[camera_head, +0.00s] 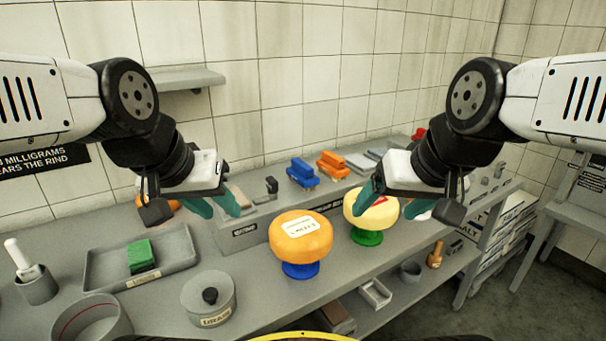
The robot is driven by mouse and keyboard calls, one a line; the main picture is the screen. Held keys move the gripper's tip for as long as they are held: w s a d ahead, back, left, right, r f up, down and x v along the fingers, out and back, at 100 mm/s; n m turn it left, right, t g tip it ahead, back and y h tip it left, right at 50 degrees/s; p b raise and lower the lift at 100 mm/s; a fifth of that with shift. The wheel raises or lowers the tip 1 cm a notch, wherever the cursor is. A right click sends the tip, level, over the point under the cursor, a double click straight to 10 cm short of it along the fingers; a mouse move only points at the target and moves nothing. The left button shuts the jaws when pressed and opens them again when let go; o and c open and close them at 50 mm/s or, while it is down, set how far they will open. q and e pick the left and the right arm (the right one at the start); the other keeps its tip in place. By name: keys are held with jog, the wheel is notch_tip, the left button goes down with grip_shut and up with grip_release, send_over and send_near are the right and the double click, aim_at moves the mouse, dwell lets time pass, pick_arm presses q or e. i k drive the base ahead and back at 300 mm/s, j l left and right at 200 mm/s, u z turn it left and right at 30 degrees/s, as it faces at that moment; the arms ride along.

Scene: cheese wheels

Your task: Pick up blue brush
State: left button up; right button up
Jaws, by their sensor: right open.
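A blue brush (302,173) lies on the raised ledge at the back of the grey counter, left of an orange brush (332,165). My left gripper (214,205) hangs to the left of the blue brush and nearer to me. Its teal fingers show close together, with nothing clearly between them, and I cannot tell how far apart they are. My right gripper (393,204) is open and hangs to the right of the blue brush, in front of a yellow cheese wheel. Neither gripper touches the blue brush.
An orange cheese wheel (300,238) on a blue stand and a yellow cheese wheel (367,215) on a green stand are in front of the ledge.

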aim_at(302, 174)
jog(key=i+l, duration=0.15)
jog(key=l, duration=0.2)
jog(key=i+l+z, duration=0.15)
jog(key=l, duration=0.2)
jog(key=i+l, duration=0.2)
jog(key=l, duration=0.15)
jog(key=z, duration=0.05)
